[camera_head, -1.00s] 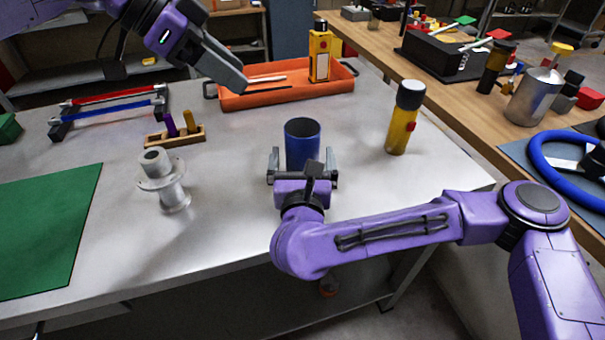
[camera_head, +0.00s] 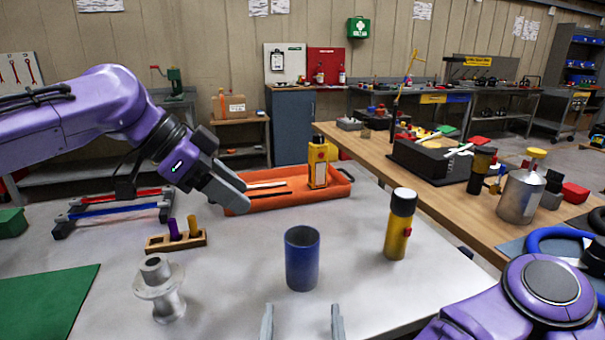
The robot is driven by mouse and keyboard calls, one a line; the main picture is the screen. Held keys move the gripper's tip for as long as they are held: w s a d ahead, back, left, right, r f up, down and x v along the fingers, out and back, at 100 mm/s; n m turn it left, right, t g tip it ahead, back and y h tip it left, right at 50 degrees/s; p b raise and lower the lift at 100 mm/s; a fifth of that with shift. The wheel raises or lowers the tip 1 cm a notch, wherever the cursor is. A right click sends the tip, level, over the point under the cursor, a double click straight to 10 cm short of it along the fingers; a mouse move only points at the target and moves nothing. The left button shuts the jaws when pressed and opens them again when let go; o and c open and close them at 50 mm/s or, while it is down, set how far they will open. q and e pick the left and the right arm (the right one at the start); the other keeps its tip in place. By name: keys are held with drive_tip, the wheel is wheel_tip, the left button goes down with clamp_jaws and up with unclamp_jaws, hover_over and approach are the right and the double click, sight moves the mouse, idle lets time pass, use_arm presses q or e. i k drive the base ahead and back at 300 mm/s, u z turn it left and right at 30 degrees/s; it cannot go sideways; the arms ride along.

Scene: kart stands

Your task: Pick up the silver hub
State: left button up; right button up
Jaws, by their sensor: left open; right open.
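The silver hub (camera_head: 160,291) stands on the grey table at the lower left, a flanged spool shape with a hollow top. My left gripper (camera_head: 238,197) is open and empty, up and to the right of the hub, in front of the orange tray. My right gripper (camera_head: 301,324) is open at the bottom edge, right of the hub. Only its two fingertips show, apart, in front of the blue cup, with nothing seen between them. The rest of that gripper is out of frame.
A blue cup (camera_head: 302,262) and a yellow bottle (camera_head: 399,226) stand right of the hub. A wooden block (camera_head: 176,240) with two pegs is behind it, a green mat (camera_head: 45,305) to its left. The orange tray (camera_head: 290,193) lies farther back.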

sight(159, 279)
drive_tip(key=k, duration=0.95)
